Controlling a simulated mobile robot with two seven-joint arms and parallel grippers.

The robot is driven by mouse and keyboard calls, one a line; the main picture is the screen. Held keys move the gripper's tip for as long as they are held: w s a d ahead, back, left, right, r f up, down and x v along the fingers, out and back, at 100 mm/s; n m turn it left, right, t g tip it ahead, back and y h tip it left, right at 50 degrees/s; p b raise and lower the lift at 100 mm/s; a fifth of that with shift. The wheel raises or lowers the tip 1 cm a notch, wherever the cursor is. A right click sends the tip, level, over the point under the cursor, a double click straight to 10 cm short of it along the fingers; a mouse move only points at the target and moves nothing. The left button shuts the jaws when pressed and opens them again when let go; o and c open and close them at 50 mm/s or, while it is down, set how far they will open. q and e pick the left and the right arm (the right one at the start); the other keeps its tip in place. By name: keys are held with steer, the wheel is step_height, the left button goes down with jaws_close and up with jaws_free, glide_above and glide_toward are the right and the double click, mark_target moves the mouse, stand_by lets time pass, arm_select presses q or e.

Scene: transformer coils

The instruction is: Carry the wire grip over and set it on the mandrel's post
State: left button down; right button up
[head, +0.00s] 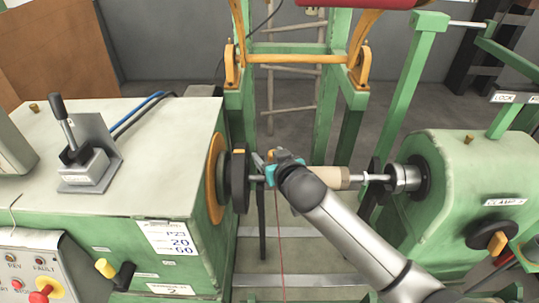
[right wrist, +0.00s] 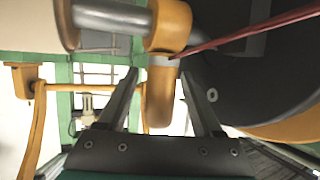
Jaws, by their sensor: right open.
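The wire grip (right wrist: 160,98) is an orange piece with a grey band below an orange upper part; the red wire (right wrist: 250,32) runs from it to the right. Its upper part meets a grey horizontal bar (right wrist: 108,18); whether it is around or against it I cannot tell. My right gripper (right wrist: 160,80) is open, one finger on each side of the grip's lower part, with gaps visible. In the head view my right gripper (head: 268,165) is beside the dark faceplate (head: 238,180), partly hiding the mandrel (head: 332,177). My left gripper is out of view.
The green headstock cabinet (head: 150,180) stands at left, with a lever (head: 65,125) on top. The green tailstock (head: 465,180) is at right. A green frame with yellow brackets (head: 300,58) stands behind. In the wrist view the dark disc (right wrist: 240,85) is close at right.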

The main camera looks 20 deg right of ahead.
steer(key=shift+s, duration=0.1)
steer(key=a+v, duration=0.1)
steer(key=v, duration=1.4)
steer(key=shift+d, duration=0.45)
steer(key=shift+r, duration=0.1)
